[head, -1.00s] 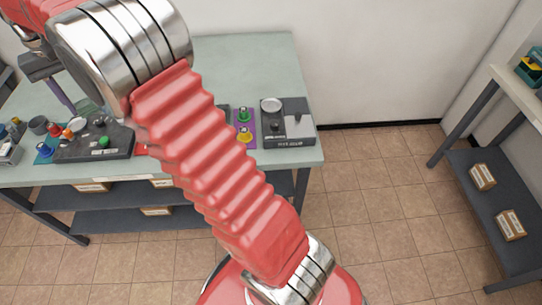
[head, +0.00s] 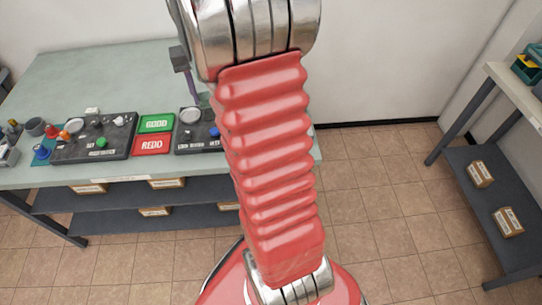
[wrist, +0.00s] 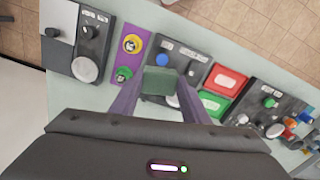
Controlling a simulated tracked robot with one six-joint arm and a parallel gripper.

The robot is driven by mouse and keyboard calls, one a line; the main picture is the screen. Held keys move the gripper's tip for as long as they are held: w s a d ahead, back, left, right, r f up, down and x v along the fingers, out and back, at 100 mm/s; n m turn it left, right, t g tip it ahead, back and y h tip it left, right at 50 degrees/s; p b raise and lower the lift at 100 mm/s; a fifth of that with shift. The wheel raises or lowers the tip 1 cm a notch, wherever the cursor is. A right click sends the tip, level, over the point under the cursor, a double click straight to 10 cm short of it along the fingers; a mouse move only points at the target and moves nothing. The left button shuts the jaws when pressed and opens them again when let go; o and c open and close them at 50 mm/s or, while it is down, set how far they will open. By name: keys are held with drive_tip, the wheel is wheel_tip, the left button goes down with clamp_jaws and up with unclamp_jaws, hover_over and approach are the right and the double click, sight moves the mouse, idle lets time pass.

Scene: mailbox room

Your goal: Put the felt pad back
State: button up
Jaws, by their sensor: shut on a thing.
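A dark green pad-like block, which I take to be the felt pad (wrist: 161,81), sits between the purple fingers of my gripper (wrist: 160,88) in the wrist view. The gripper is shut on it and holds it over the bench. Its place covers part of a dark panel with a blue knob (wrist: 169,73).
The bench (head: 60,85) carries a dark panel (head: 100,148), green tile (head: 157,122) and red tile (head: 153,144). The wrist view shows a purple strip with yellow and green knobs (wrist: 128,55) and a scale-like device (wrist: 92,42). My arm hides the bench's right part in the head view.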

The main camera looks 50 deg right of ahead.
drive_tip(key=s+d+f+m, duration=0.1)
drive_tip(key=s+d+f, duration=0.1)
drive_tip(key=s, duration=0.7)
drive_tip(key=s+d+f+m, duration=0.1)
drive_tip(key=s+d+f, duration=0.2)
drive_tip(key=s, duration=0.7)
drive_tip(key=shift+d+f+m, duration=0.3)
drive_tip(key=shift+f, duration=0.2)
drive_tip(key=shift+f, duration=3.1)
drive_tip(key=shift+f, duration=0.1)
drive_tip(key=shift+f, duration=1.8)
drive_tip(key=shift+f, duration=0.1)
